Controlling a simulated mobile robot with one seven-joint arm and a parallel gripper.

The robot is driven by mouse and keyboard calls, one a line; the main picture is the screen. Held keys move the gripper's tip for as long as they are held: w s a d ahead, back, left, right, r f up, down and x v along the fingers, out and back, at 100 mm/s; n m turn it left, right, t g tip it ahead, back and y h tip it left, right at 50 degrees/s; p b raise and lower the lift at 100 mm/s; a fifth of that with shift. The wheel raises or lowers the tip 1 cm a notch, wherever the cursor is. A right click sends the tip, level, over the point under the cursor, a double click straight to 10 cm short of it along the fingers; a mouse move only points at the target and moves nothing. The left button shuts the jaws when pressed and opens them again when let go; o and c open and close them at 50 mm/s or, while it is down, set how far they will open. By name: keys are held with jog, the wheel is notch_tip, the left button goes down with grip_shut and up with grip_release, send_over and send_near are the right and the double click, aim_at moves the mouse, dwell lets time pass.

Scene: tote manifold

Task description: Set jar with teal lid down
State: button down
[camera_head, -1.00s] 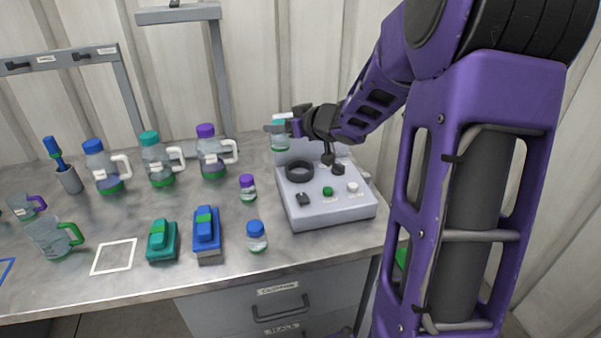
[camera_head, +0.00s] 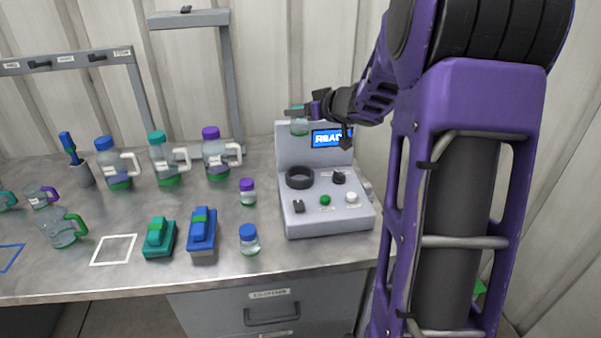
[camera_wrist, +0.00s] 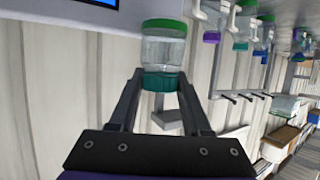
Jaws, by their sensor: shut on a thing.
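The jar with the teal lid (camera_wrist: 163,58) is held between the two fingers of my gripper (camera_wrist: 160,86). In the wrist view, which shows the scene upside down, the fingers close on the teal lid end and the clear body with its green base points away. In the head view the jar (camera_head: 299,125) hangs upright in the air in front of the upper left of the grey device's back panel. My gripper (camera_head: 303,113) comes to it from the right. Nothing is seen supporting the jar from below.
The grey device (camera_head: 330,217) has a lit blue screen (camera_head: 328,138), a black ring (camera_head: 299,177) and knobs. A purple-lidded jar (camera_head: 248,193) and a blue-lidded jar (camera_head: 250,240) stand left of it. Several handled bottles stand behind. A white outlined square (camera_head: 113,249) on the bench is empty.

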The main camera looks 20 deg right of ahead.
notch_tip(320, 180, down, 15)
jog(key=b, duration=0.4)
jog(key=shift+b, duration=0.4)
jog(key=shift+f, duration=0.2)
jog(key=shift+c, duration=1.8)
grip_release()
jog(key=shift+r, duration=0.15)
jog(key=shift+s+d+r, duration=0.1)
jog(key=shift+s+r, duration=0.05)
jog(key=p+v, duration=0.2)
jog(key=v, duration=0.9)
jog(key=shift+s+d, duration=0.1)
jog(key=shift+s, duration=0.25)
